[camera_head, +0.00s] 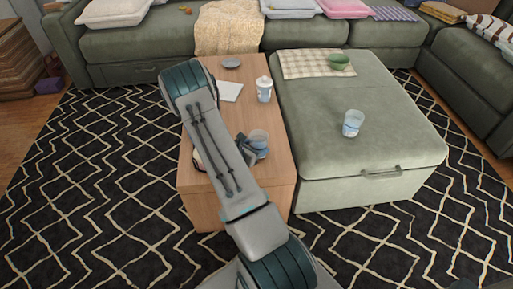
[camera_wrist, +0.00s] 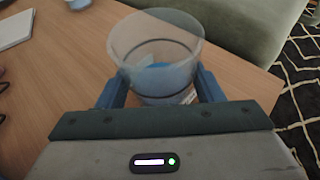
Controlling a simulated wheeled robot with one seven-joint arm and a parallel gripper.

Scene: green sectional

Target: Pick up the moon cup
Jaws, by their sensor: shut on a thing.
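A clear cup with a blue band near its base (camera_wrist: 155,55) stands upright between the fingers of my gripper (camera_wrist: 160,92) in the wrist view. The gripper is shut on it, one finger at each side. In the head view the same cup (camera_head: 259,139) is over the near right part of the wooden table (camera_head: 278,165). My gripper (camera_head: 255,150) is partly hidden by my arm there. I cannot tell whether the cup touches the table. A similar clear cup with blue (camera_head: 352,123) stands on the green ottoman. No moon marking can be made out on either cup.
On the table are a white lidded jar (camera_head: 264,90), a white notebook (camera_head: 229,91) and a small grey dish (camera_head: 231,62). The green ottoman (camera_head: 325,150) stands close on the right, with a checked cloth (camera_head: 300,64) and green bowl (camera_head: 339,62). A green sofa (camera_head: 150,45) lies behind.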

